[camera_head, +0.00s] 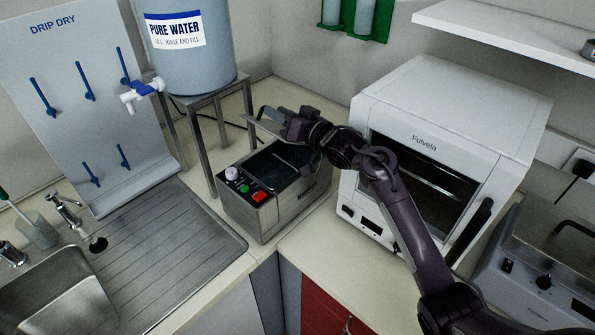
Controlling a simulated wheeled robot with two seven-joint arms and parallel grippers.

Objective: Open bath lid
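The bath (262,215) is a steel box on the counter, left of the white oven. Its front panel has a grey knob, a green button and a red switch. The top shows a dark, glassy area (270,172) inside a steel rim, with a thin pale bar across it. I cannot tell whether this is a closed lid or the open inside. My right gripper (256,114) is above the bath's back edge, its two thin fingers pointing left and spread apart. Nothing shows between them. My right wrist hides the bath's back right part. My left gripper is not in view.
A white oven (437,131) stands close on the right, behind my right arm. A blue water tank (194,62) on a metal stand is behind left. The sink drainer (165,245) and drip-dry board (62,75) lie left. Counter in front of the oven is clear.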

